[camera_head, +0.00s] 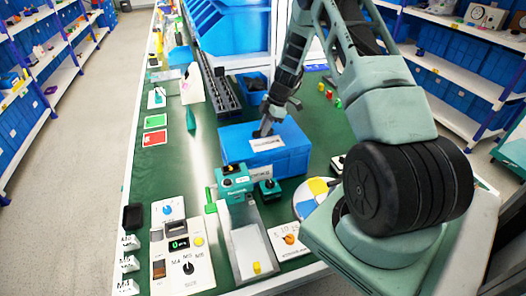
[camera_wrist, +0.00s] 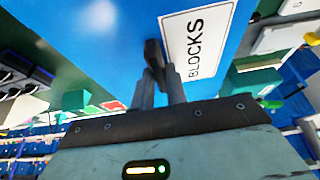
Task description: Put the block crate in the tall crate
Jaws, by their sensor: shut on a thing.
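The block crate (camera_head: 285,162) is a blue box with a white label, standing upright or nearly so at the middle of the green table in the head view. In the wrist view its blue wall (camera_wrist: 100,40) and the label reading BLOCKS (camera_wrist: 195,45) fill the top.
A small blue bin (camera_head: 252,88) and a long dark rack (camera_head: 222,92) are behind the block crate. A teal device (camera_head: 234,185) and a grey tray (camera_head: 252,252) are in front. Switch panels (camera_head: 183,258) are at front left. My arm covers the right side.

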